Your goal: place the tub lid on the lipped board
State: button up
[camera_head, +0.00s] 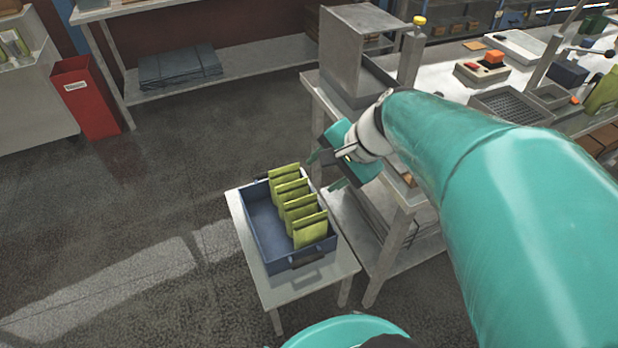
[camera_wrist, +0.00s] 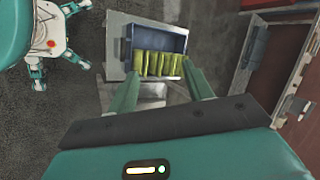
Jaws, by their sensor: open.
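I cannot make out the tub lid or the lipped board for certain in either view. My gripper (camera_head: 326,170) is open, with nothing visible between its fingers. In the head view it hangs beside the front left end of the workbench (camera_head: 327,98), above and right of a small side table. In the wrist view my gripper (camera_wrist: 161,72) has its two teal fingers spread, pointing toward the side table and its blue crate. My arm hides part of the workbench in the head view.
The side table (camera_head: 338,268) bears a blue crate (camera_head: 262,222) with several green pouches (camera_head: 309,230). On the workbench stand a grey metal housing (camera_head: 345,60), a perforated tray (camera_head: 510,105) and a control box (camera_head: 482,70). A red bin (camera_head: 88,100) stands far left. Floor between is clear.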

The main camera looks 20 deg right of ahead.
jog(key=s+a+r+n+h, duration=0.3)
jog(key=s+n, duration=0.5)
jog(key=n, duration=0.4)
jog(key=a+h, duration=0.1)
jog(key=a, duration=0.1)
jog(key=shift+a+r, duration=0.3)
jog(key=shift+r, duration=0.05)
jog(key=shift+c, duration=0.4)
jog(key=shift+c, duration=1.2)
